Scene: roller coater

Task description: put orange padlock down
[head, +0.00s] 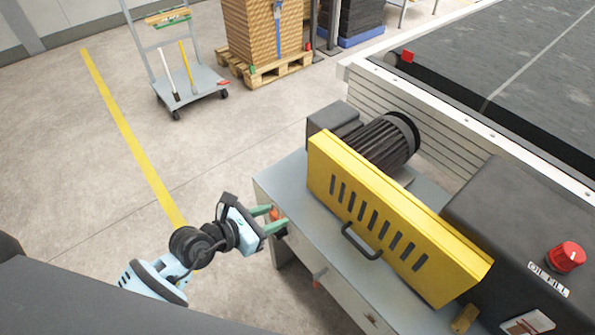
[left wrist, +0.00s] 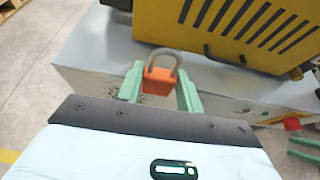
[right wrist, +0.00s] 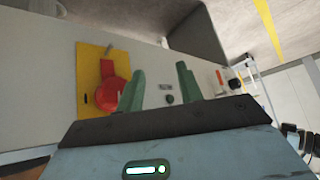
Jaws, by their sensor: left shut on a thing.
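The orange padlock (left wrist: 157,82) with its grey shackle is between the green fingers of my left gripper (left wrist: 160,88), which is shut on it. In the head view, my left gripper (head: 275,222) holds the padlock (head: 274,213) at the left end of the grey cabinet (head: 285,180), left of the yellow guard. I cannot tell whether the padlock touches the cabinet top. My right gripper (right wrist: 160,88) is open, with nothing between its fingers, facing the cabinet's front panel. It is not in the head view.
A yellow slotted guard (head: 380,215) with a black handle stands on the cabinet, by a dark motor (head: 385,142). A red switch on a yellow plate (right wrist: 88,75) is near my right gripper. A cart (head: 195,85) stands on open floor at the back left.

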